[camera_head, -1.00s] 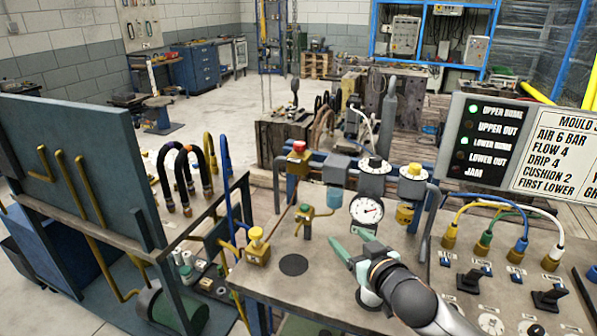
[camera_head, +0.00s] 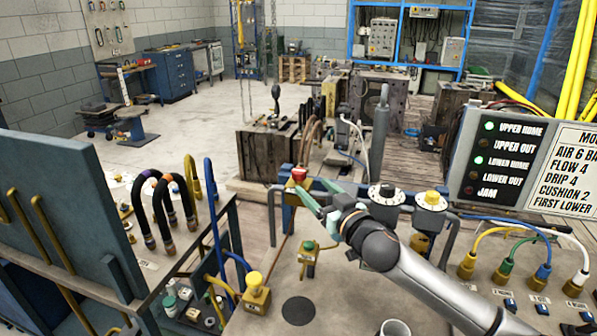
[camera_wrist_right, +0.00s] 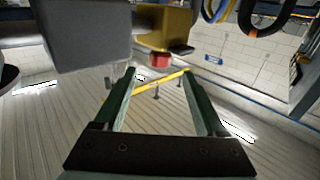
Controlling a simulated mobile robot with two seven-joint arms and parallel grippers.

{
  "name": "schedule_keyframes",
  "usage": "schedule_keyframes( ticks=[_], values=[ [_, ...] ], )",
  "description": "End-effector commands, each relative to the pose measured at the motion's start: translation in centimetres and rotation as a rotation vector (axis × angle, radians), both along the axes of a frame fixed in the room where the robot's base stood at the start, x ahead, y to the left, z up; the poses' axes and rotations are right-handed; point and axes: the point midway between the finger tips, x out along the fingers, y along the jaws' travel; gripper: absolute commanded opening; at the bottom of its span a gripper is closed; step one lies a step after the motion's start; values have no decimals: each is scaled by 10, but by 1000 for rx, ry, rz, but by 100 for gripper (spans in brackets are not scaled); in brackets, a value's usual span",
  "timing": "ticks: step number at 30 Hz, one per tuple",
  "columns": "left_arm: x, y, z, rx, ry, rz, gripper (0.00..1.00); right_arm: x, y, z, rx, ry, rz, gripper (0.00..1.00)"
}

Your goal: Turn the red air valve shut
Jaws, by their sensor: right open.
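The red air valve knob (camera_head: 298,174) sits on a yellow valve body (camera_head: 290,193) at the left end of the pipework, at the back of the bench. In the right wrist view the red knob (camera_wrist_right: 160,61) shows below the yellow body (camera_wrist_right: 165,27), between my fingertips in the picture. My right gripper (camera_head: 310,199) has its green fingers reaching to the valve from the right and front. In the wrist view the gripper (camera_wrist_right: 160,73) is open, with nothing held. I cannot tell whether a finger touches the knob. My left gripper is not in view.
A grey block (camera_wrist_right: 82,35) is close beside the fingers in the wrist view. A yellow knob (camera_head: 254,280) and small green-topped valve (camera_head: 308,246) stand in front. The lamp panel (camera_head: 506,160) is at right.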

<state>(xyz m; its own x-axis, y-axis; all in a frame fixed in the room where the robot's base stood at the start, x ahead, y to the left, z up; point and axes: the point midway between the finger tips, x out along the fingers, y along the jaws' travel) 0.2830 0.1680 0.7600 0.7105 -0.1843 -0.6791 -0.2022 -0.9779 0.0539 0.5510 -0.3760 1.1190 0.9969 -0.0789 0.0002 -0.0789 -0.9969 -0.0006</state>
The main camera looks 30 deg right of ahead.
Motion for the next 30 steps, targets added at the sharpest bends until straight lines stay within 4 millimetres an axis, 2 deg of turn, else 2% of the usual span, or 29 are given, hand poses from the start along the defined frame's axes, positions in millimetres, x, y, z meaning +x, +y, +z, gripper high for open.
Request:
schedule_keyframes(
  ticks=[9,15,21,30],
  values=[
    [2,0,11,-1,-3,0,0,48,-4,3,0,-2,-1,73],
    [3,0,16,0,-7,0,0,71,-6,2,1,-1,-1,73],
    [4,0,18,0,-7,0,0,82,-6,0,-1,0,0,73],
    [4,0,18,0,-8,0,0,83,-6,0,-1,0,1,73]
  ],
)
